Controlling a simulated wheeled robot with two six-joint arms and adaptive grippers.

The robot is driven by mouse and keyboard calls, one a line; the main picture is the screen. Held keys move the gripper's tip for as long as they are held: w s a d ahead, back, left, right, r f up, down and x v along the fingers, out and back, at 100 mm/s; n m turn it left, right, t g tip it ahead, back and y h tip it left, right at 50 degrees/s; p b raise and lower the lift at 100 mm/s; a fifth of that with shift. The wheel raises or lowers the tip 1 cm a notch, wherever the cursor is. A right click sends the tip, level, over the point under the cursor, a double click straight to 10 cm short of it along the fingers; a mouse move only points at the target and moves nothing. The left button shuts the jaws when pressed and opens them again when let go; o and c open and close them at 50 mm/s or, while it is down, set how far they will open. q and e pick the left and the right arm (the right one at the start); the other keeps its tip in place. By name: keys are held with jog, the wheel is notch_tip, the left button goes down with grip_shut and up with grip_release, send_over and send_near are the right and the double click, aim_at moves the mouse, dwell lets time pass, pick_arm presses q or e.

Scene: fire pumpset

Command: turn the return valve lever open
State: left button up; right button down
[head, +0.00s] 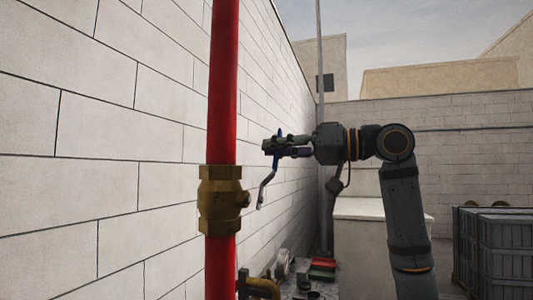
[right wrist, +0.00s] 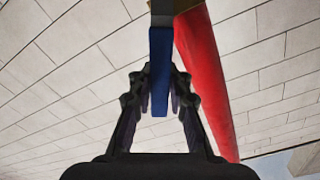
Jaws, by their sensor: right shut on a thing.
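The return valve is a brass body (head: 220,200) on a red upright pipe (head: 223,85) in the head view. Its lever (head: 266,183) is a bent metal strip to the right of the valve, rising to a blue grip (right wrist: 160,70). My right gripper (head: 271,146) is shut on the blue grip, near the lever's upper end. In the right wrist view, the grip lies between the two fingers of my right gripper (right wrist: 160,84). The fingers hide part of the grip in the head view. My left gripper is not in view.
A pale block wall (head: 100,130) runs close behind the pipe. Below the gripper, a grey surface holds a red and green item (head: 322,267) and small parts. A pale box-like block (head: 365,215) stands behind my right arm, and dark crates (head: 500,245) stand at far right.

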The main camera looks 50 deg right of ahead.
aim_at(268, 181)
jog(key=n, duration=0.1)
jog(key=a, duration=0.1)
jog(key=a+r+n, duration=0.1)
jog(key=shift+s+a+n+p, duration=0.25)
jog(key=shift+s+n+p, duration=0.05)
jog(key=shift+s, duration=0.05)
jog(key=shift+s+a+n, duration=0.35)
jog(key=shift+a+n, duration=0.5)
jog(key=shift+n, duration=0.05)
jog(key=shift+s+a+n, duration=0.15)
jog(key=shift+a+n, duration=0.25)
jog(key=shift+n, duration=0.1)
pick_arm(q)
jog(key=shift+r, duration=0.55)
pick_arm(e)
jog(key=shift+a, duration=0.1)
